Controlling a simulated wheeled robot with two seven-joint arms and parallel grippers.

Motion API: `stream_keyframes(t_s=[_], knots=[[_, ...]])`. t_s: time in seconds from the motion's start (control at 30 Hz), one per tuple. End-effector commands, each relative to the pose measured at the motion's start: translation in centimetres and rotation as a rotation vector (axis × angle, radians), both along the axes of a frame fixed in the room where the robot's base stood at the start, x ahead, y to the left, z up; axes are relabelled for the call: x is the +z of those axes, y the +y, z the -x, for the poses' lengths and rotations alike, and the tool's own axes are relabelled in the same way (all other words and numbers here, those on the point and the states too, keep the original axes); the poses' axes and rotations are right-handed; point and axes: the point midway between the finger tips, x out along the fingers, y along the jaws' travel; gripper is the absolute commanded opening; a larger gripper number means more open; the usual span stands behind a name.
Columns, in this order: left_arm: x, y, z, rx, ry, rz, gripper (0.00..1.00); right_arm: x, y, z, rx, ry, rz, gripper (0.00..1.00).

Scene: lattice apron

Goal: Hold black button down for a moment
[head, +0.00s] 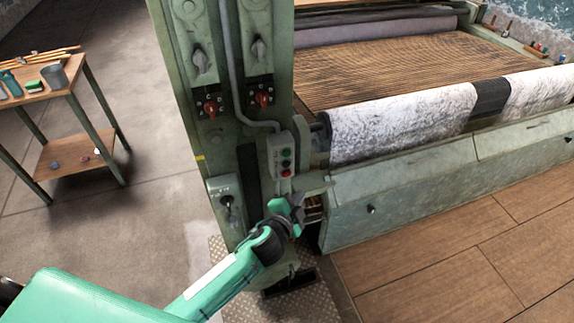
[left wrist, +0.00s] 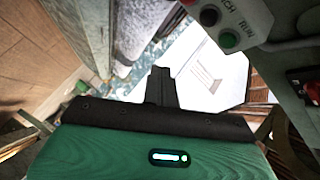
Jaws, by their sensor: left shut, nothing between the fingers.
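A small grey button box (head: 277,157) is mounted on the green machine column in the head view. It carries a green, a black and a red button; the black button (head: 286,163) is in the middle. In the left wrist view the box is at the top right, with the black button (left wrist: 210,16) between the red button and the green button (left wrist: 229,40). My left gripper (head: 297,199) is shut and empty, just below the box and apart from it. Its dark fingers (left wrist: 162,86) show in the left wrist view, pointing left of the buttons. My right gripper is not in view.
Red rotary switches (head: 211,107) and a conduit are on the column above. A grey bracket (head: 313,183) juts out right of my left gripper. A lower switch box (head: 228,202) is to its left. A wooden table (head: 38,90) stands far left, with open floor between.

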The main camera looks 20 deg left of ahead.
Motion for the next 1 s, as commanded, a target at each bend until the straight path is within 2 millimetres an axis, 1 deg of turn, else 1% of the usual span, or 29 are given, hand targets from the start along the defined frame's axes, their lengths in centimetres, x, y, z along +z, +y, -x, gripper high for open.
stream_keyframes(t_s=[0.13, 0.23, 0.5, 0.7, 0.83, 1.0], knots=[[0.0, 0.3, -0.5, 0.0, -0.001, -0.001, 0.0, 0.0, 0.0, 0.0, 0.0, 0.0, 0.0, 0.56], [0.0, 0.8, -1.2, 0.0, -0.001, -0.002, 0.0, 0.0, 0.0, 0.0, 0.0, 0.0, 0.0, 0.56], [0.0, 3.0, -4.4, 0.0, -0.001, -0.003, 0.0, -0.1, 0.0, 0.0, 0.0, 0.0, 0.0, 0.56], [0.0, 4.2, -6.3, 0.0, 0.0, 0.0, 0.0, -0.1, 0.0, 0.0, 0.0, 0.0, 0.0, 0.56], [0.0, 4.7, -7.0, 0.0, 0.0, 0.0, 0.0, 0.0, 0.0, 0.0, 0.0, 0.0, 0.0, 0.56], [0.0, 4.9, -7.3, 0.0, 0.0, 0.001, 0.0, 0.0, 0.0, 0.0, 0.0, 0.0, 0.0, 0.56]])
